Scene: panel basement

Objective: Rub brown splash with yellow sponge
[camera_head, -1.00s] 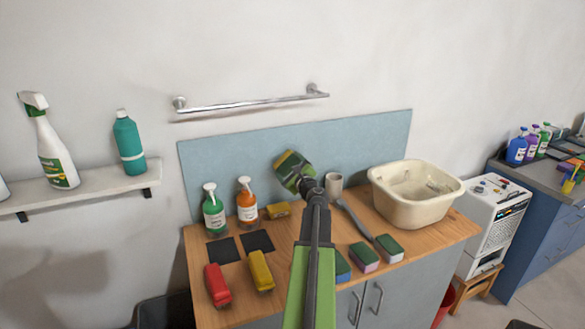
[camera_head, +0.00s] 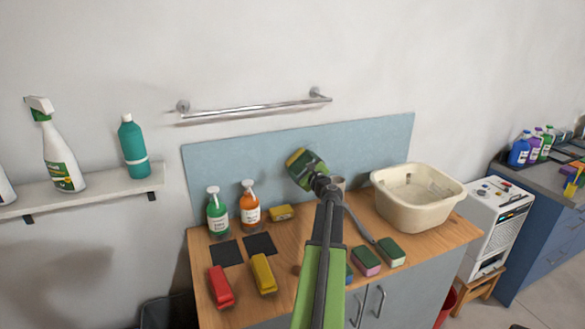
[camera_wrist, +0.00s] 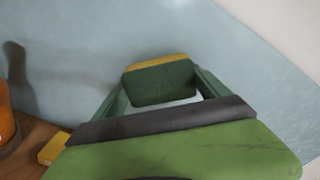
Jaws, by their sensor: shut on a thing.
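My gripper (camera_head: 311,177) is shut on a yellow sponge (camera_head: 296,158) with a dark green side. It holds the sponge up in front of the blue backsplash panel (camera_head: 231,161). In the wrist view the sponge (camera_wrist: 160,82) sits between the two fingers, its green side facing the camera and its yellow edge on the far side. I cannot tell whether it touches the panel. No brown splash shows clearly on the visible panel. A small brownish spot (camera_head: 295,270) shows on the worktop beside my arm, partly hidden, and I cannot tell what it is.
On the wooden worktop (camera_head: 205,266) stand a green bottle (camera_head: 218,213), an orange bottle (camera_head: 249,205) and a cream basin (camera_head: 418,211). Other sponges (camera_head: 366,262) lie in front. A metal rail (camera_head: 255,110) is above the panel.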

